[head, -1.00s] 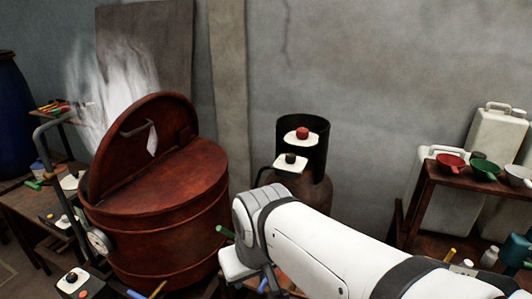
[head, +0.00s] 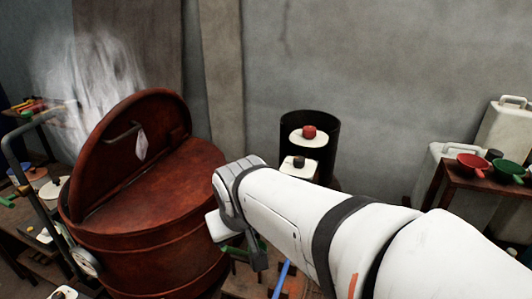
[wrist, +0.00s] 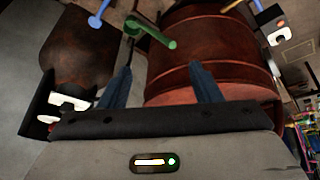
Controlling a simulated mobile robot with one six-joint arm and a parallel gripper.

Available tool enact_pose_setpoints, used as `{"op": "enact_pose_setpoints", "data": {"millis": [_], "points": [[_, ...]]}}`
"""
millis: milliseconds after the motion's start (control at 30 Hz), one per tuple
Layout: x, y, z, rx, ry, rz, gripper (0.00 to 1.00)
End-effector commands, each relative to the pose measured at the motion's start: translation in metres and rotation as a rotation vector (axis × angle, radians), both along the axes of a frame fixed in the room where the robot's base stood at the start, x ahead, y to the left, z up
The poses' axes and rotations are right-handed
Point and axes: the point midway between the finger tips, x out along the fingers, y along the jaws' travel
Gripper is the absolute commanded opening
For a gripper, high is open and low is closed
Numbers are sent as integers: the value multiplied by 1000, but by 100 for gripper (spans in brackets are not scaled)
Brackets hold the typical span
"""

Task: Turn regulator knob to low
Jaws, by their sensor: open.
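A small black knob (head: 298,162) sits on a white plate, and a red knob (head: 309,131) sits on a white disc behind it. Both are at the dark collar (head: 325,150) of a gas cylinder, whose lower body my arm hides. Which knob is the regulator's is not labelled legibly. My gripper is open and empty in the wrist view (wrist: 162,66), with its two blue fingers apart. The brown cylinder (wrist: 80,50) is beyond them at the left, and white fittings (wrist: 68,102) show at the left edge. In the head view my wrist hides most of the gripper.
A rusty red vat (head: 150,215) with a raised half lid steams at the left. A green-handled thing (wrist: 150,33) is just beyond my fingers in the wrist view.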

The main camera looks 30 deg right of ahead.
Motion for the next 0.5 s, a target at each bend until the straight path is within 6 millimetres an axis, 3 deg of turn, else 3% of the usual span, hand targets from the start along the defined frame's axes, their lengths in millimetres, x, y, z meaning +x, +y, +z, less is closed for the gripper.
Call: {"op": "enact_pose_setpoints", "data": {"millis": [200, 300, 500], "points": [[128, -108, 33, -188, -353, -102, 58], [178, -158, 48, -251, -519, -83, 58], [245, -244, 57, -291, -798, 50, 58]]}}
